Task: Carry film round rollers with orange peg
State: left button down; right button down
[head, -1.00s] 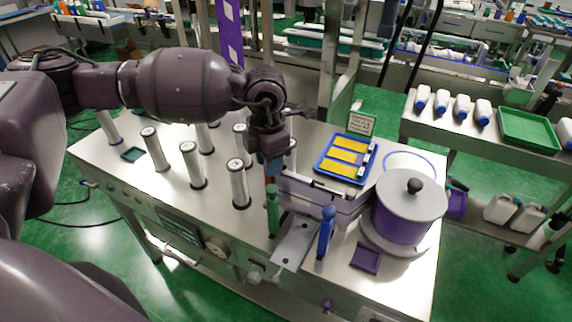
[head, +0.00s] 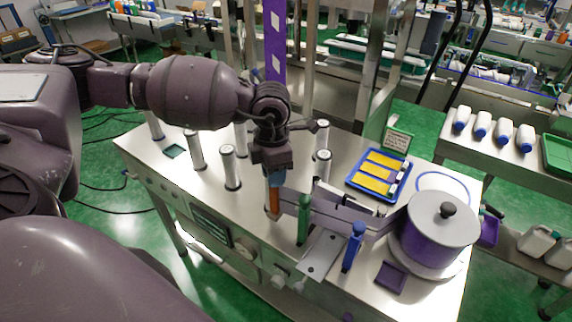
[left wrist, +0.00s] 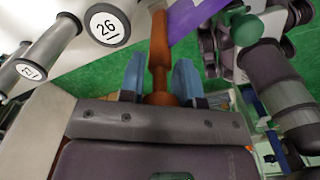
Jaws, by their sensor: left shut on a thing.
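My left gripper (head: 274,180) points down and is shut on the orange peg (head: 273,203). In the left wrist view the orange peg (left wrist: 160,45) stands between the two blue fingers. The purple film runs from the film roll (head: 428,238) on the right past the green peg (head: 304,220) toward the orange peg; it also shows in the left wrist view (left wrist: 190,18). Silver rollers (head: 230,168) stand left of and behind the gripper. One roller is mostly hidden behind the gripper and peg. A roller marked 26 (left wrist: 106,26) is close beside the peg. My right gripper is not seen.
A purple square pad (head: 391,277) lies near the front edge.

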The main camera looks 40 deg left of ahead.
pick_arm(q)
jog(key=shift+s+a, duration=0.2)
jog(key=shift+s, duration=0.1)
jog(key=shift+a, duration=0.35)
jog(key=a, duration=0.2)
jog(key=s+a, duration=0.1)
jog(key=a, duration=0.1)
